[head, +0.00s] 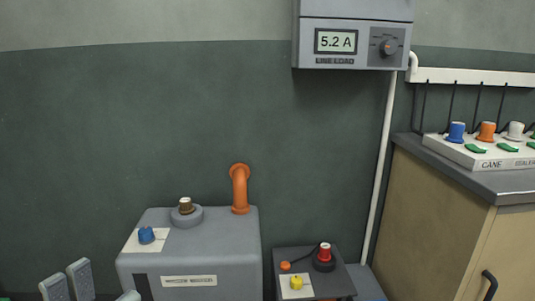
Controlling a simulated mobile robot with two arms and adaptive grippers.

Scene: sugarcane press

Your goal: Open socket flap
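No part is clearly marked as a socket flap. The likeliest sockets are on a sloped white board (449,150) on the cabinet at the right. It bears a blue plug-like piece (456,132), an orange one (487,131) and a white one (515,130), with small green pieces (475,148) in front. I cannot tell whether the green pieces are flaps. Grey fingertips of my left gripper (68,281) show at the bottom left edge, far from the board. My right gripper does not show.
A meter box (308,52) reading 5.2 A hangs above.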

